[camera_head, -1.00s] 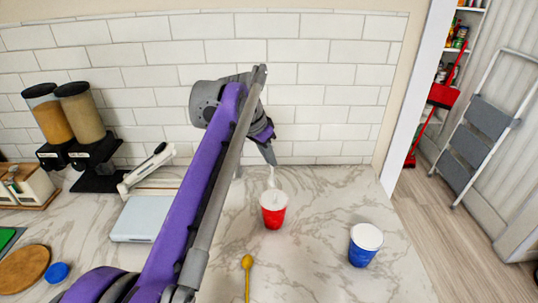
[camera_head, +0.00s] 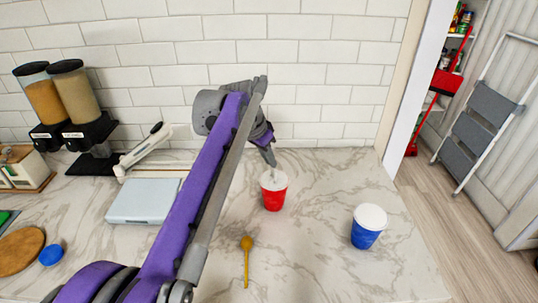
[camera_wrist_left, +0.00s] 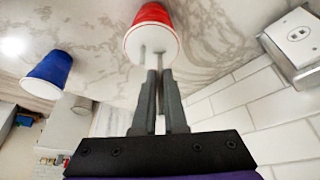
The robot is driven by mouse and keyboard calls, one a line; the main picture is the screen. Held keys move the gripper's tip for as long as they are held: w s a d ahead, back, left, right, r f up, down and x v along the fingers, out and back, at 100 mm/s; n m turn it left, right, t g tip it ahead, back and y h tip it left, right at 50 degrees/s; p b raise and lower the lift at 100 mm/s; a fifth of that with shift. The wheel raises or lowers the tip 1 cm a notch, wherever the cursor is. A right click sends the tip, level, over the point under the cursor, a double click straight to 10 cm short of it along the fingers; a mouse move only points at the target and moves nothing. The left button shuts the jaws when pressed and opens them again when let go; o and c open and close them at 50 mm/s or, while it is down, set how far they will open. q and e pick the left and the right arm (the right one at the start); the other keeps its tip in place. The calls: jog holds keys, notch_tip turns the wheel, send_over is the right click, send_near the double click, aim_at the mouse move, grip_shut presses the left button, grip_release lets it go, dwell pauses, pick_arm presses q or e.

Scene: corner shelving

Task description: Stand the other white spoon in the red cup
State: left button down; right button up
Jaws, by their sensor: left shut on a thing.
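The red cup (camera_head: 273,196) stands upright on the marble counter; its white inside faces up. My left gripper (camera_head: 272,163) is just above and behind its rim, pointing down. In the left wrist view, the fingers (camera_wrist_left: 160,76) are shut on a thin white spoon (camera_wrist_left: 160,61) whose lower part reaches into the red cup (camera_wrist_left: 151,18). A second pale stick-like shape (camera_wrist_left: 143,54) shows inside the cup beside it, likely another white spoon. The spoon bowls cannot be made out clearly. My right gripper is in neither current view.
A blue cup (camera_head: 366,236) with a white top stands to the right. A yellow spoon (camera_head: 246,262) lies in front of the red cup. A grey scale (camera_head: 143,200) and dispensers (camera_head: 75,105) stand left. The tiled wall is close behind my gripper.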

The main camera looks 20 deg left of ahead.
pick_arm(q)
jog(key=shift+f, duration=0.5)
jog(key=c, duration=0.9)
grip_release()
jog(key=shift+r, duration=0.1)
jog(key=p+v, duration=0.1)
jog(key=v, duration=0.9)
jog(key=shift+s+r, duration=0.25)
